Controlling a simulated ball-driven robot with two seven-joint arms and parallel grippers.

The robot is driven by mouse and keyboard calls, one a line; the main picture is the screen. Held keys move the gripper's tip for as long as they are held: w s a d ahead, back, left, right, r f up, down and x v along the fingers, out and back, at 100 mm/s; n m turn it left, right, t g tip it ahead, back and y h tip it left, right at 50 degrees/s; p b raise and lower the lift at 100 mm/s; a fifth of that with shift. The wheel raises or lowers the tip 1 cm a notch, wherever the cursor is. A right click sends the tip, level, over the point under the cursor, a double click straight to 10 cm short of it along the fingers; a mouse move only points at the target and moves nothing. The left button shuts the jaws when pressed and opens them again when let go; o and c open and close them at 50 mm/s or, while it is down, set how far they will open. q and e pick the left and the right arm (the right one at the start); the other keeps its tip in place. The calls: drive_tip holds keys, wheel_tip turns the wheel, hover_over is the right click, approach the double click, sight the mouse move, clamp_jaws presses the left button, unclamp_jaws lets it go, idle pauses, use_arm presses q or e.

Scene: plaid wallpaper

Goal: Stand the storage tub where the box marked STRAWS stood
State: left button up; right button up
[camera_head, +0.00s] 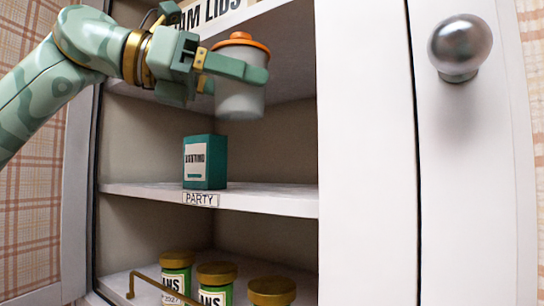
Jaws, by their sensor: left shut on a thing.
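The storage tub (240,101), a pale translucent tub with an orange lid, is held in the air in front of the upper part of the open cupboard. My left gripper (250,72) is shut on it just below the lid, with one finger across its front. The tub is roughly upright and clear of the shelf below. A teal box (205,163) stands on the middle shelf; its small label seems to read BUNTING. No box marked STRAWS shows in this view. My right gripper is not in view.
The middle shelf (265,200) has a PARTY label (201,199) on its edge and bare room right of the teal box. Several lidded jars (216,280) stand on the lower shelf behind a brass rail (160,284). A white door with a round knob (460,46) is at right.

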use_arm(q)
drive_tip(key=w+d+f, duration=0.3)
drive_tip(key=w+f, duration=0.1)
drive_tip(key=f, duration=0.1)
drive_tip(key=shift+w+d, duration=0.35)
drive_tip(key=shift+d, duration=0.05)
drive_tip(key=shift+w+d+f, duration=0.1)
drive_tip(key=shift+w+f, duration=0.1)
drive_tip(key=shift+f, duration=0.05)
drive_tip(key=f, duration=0.3)
drive_tip(key=shift+w+d+f+p, duration=0.1)
drive_tip(key=shift+d+f+p, duration=0.15)
drive_tip(key=shift+f+p, duration=0.15)
drive_tip(key=shift+w+f, duration=0.15)
drive_tip(key=shift+f, duration=0.05)
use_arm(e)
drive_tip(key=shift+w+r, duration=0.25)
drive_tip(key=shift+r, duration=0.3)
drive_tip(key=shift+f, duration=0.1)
use_arm(q)
drive_tip(key=o, duration=0.6)
drive_tip(key=shift+s+f, duration=0.15)
drive_tip(key=shift+s, duration=0.05)
drive_tip(key=shift+c, duration=0.2)
drive_tip(key=o, duration=0.4)
drive_tip(key=shift+w, duration=0.1)
